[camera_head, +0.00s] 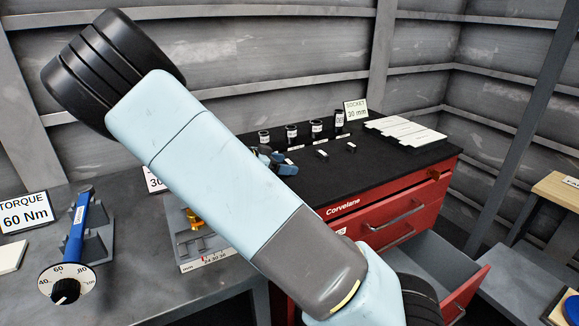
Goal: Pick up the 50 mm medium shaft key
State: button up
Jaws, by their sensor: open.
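Two small dark pieces with pale tops, which look like shaft keys, lie on the black mat of the red tool chest: one nearer the middle (322,154) and one farther right (351,146). I cannot tell which key is the 50 mm medium one; no label on them is readable. My gripper (276,160) shows only in part, as blue and dark pieces past the edge of my arm, low over the mat to the left of these pieces. It is open. My arm hides the rest of it and whatever lies beneath.
Several dark sockets (291,131) stand along the mat's back edge by a "SOCKET 30 mm" sign (356,109). A white-topped tray (404,132) sits at right. A chest drawer (465,295) is open. A blue torque wrench (78,225) and dial (66,285) are at left.

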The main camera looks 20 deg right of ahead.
jog(key=c, duration=1.3)
jog(key=shift+o, duration=0.2)
jog(key=shift+r, duration=0.1)
